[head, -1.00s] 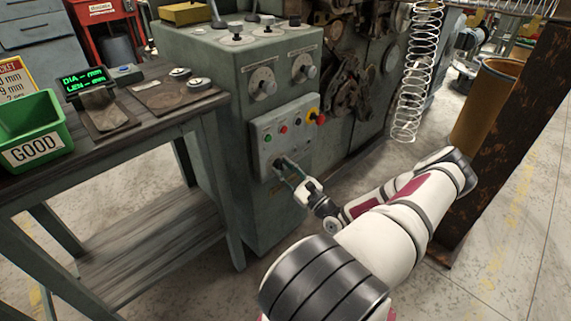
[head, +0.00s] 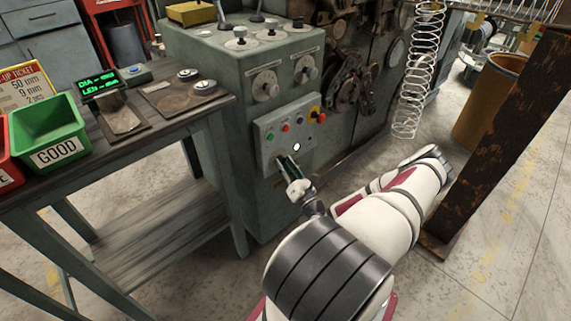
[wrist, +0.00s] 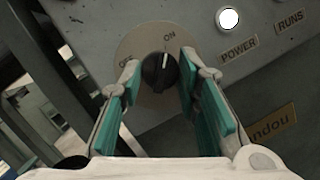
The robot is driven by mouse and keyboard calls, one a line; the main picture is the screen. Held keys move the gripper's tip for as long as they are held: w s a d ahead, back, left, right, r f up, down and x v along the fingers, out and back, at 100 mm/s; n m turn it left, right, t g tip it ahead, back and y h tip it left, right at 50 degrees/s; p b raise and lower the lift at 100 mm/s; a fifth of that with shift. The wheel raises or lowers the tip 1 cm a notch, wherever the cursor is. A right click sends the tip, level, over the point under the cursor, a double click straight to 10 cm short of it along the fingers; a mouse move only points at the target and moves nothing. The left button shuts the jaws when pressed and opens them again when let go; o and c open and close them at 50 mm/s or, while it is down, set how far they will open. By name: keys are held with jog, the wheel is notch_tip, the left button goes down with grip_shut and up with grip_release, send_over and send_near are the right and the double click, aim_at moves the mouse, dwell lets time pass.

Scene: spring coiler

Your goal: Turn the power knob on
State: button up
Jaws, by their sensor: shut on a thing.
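The power knob (wrist: 159,72) is a black rotary knob on a round beige plate marked OFF and ON. Its white pointer line points up toward the ON label. My gripper (wrist: 160,68) has its teal-padded fingers on both sides of the knob and is shut on it. In the head view my gripper (head: 286,165) is at the lower left of the grey control panel (head: 270,143) and hides the knob. The white lamp (wrist: 229,19) beside the POWER label is lit; it also glows in the head view (head: 296,147).
A red-and-yellow stop button (head: 317,115) and small buttons sit higher on the panel. A workbench (head: 185,122) with a green GOOD bin (head: 50,130) stands at left. A rusty post (head: 490,140) and an orange drum (head: 487,105) stand at right.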

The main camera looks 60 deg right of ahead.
jog(key=shift+m, duration=0.6)
jog(key=o, duration=1.2)
jog(key=shift+c, duration=0.2)
jog(key=v, duration=1.2)
jog(key=shift+w+a+r, duration=0.1)
jog(key=shift+r, duration=0.1)
